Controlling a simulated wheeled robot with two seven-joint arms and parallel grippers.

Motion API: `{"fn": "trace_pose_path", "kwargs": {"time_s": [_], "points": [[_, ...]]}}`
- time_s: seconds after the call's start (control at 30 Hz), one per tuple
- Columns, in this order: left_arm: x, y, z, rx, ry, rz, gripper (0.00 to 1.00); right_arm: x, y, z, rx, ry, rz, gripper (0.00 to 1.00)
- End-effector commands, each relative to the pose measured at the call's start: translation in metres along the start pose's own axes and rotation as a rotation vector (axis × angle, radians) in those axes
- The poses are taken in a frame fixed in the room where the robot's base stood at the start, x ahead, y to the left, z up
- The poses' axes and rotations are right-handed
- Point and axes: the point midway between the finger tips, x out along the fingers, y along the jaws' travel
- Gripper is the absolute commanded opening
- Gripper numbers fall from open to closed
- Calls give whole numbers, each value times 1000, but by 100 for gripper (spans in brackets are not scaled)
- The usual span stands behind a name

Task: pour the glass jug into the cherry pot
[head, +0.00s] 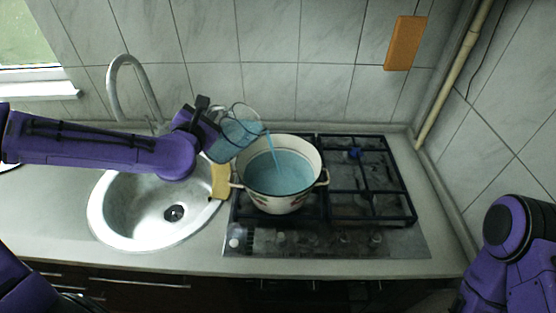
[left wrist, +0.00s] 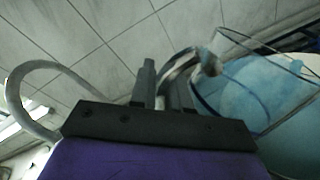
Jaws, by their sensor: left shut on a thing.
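The glass jug (head: 236,136) is tilted toward the right above the left side of the cherry pot, and a stream of blue liquid (head: 272,150) runs from it into the pot. The cherry pot (head: 280,198) is cream enamel with a dark rim and red marks; it stands on the stove with blue liquid inside. My left gripper (head: 208,116) is shut on the jug at its left side. In the left wrist view my left gripper (left wrist: 172,90) is at the handle of the jug (left wrist: 262,92), with blue liquid inside. My right gripper is out of view; only the right arm shows.
The gas stove (head: 366,190) has free grates right of the pot. A steel sink (head: 130,210) with a tall faucet (head: 130,85) lies left. A yellowish board (head: 220,182) lies between sink and stove. An orange board (head: 405,43) hangs on the tiled wall.

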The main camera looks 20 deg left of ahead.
Motion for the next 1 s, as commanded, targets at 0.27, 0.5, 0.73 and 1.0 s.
{"fn": "trace_pose_path", "kwargs": {"time_s": [0.27,0.5,0.73,1.0], "points": [[0,0,4,18,-1,3,0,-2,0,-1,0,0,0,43],[0,0,5,32,3,4,0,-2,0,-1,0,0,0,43],[1,-3,5,48,4,3,0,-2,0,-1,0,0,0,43],[1,-3,4,63,10,5,0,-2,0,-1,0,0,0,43]]}}
